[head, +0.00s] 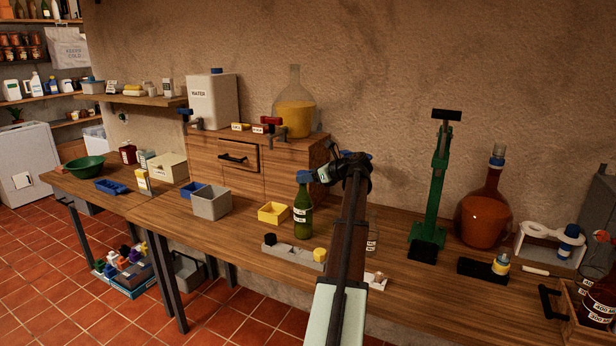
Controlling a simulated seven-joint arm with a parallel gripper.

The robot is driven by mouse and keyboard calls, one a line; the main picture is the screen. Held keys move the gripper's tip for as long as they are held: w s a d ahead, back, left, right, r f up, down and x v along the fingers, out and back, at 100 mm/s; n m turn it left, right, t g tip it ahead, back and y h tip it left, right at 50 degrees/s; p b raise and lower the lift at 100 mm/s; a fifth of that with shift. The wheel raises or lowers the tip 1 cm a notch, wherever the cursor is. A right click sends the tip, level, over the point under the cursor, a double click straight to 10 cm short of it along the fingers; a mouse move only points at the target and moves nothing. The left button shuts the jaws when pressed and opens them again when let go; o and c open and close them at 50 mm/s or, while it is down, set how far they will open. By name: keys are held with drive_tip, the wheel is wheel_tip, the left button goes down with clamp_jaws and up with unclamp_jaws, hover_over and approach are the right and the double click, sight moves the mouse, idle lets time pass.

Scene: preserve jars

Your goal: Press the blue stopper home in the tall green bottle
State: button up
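The tall green bottle (303,212) stands upright on the wooden bench, with a pale label on its front. The blue stopper (303,176) shows at the bottle's mouth, above the neck. How deep it sits is too small to tell. My gripper (314,176) reaches in from the right at the height of the bottle's mouth, its end close beside the stopper. Whether its fingers touch or hold the stopper cannot be made out, nor whether they are open or shut. My arm hides part of the bench right of the bottle.
A yellow bin (273,213) and grey bin (211,203) stand left of the bottle. A grey block with a yellow knob (320,255) lies in front. A green stand (436,185) and an amber flask (484,215) are to the right. A wooden cabinet (240,165) stands behind.

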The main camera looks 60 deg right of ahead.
drive_tip(key=o, duration=0.5)
drive_tip(key=shift+c, duration=0.2)
drive_tip(key=v, duration=1.4)
drive_tip(key=shift+w, duration=0.1)
